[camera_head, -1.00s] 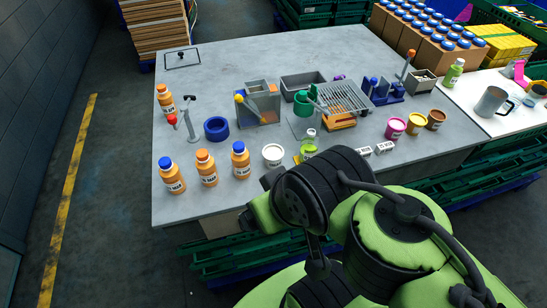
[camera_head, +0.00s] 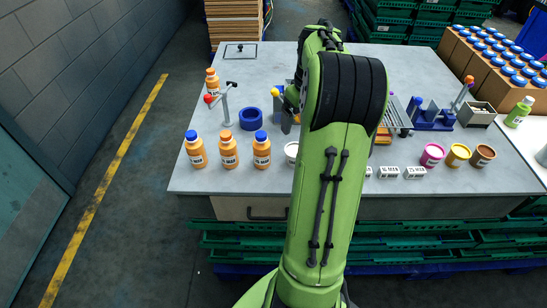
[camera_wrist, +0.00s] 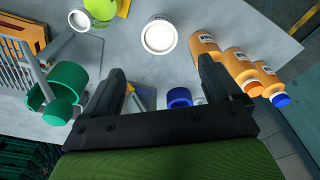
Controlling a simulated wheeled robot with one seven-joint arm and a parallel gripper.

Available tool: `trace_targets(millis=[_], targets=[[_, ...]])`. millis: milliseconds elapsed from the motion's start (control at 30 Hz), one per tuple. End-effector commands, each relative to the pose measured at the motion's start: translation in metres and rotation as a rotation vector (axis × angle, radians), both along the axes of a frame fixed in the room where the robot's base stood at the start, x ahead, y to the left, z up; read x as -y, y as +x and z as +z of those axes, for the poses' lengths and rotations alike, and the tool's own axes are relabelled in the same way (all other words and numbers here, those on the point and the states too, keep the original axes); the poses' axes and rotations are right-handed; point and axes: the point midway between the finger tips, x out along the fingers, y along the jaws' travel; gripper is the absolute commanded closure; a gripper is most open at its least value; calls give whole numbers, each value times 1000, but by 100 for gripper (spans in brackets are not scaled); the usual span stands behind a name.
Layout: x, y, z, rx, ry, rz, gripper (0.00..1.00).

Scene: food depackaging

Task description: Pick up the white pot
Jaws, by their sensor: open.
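The white pot (camera_head: 290,150) stands upright near the front edge of the grey table. In the head view my green arm covers its right side. In the wrist view the white pot (camera_wrist: 159,37) shows its round pale top beyond the fingertips, roughly in line with the gap between them. My gripper (camera_wrist: 162,70) is open and empty, with a finger on each side, and apart from the pot. In the head view my arm reaches over the table and its end is mostly hidden.
Several orange bottles (camera_head: 228,150) stand left of the pot in the head view. A blue ring (camera_head: 251,119) and a lever stand (camera_head: 223,105) are behind them. A green bottle (camera_wrist: 101,8) and a green clamp-like part (camera_wrist: 62,88) show in the wrist view.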

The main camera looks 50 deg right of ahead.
Motion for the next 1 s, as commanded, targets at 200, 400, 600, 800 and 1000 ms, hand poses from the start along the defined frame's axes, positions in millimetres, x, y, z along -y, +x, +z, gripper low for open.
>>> trace_targets(millis=[200,400,600,800,1000], targets=[[5,2,-41,-2,9,-2,9],[6,8,-90,-1,8,-2,9],[7,11,-113,0,6,-3,9],[8,14,-151,-1,7,-3,9],[8,16,-159,1,3,-3,9]])
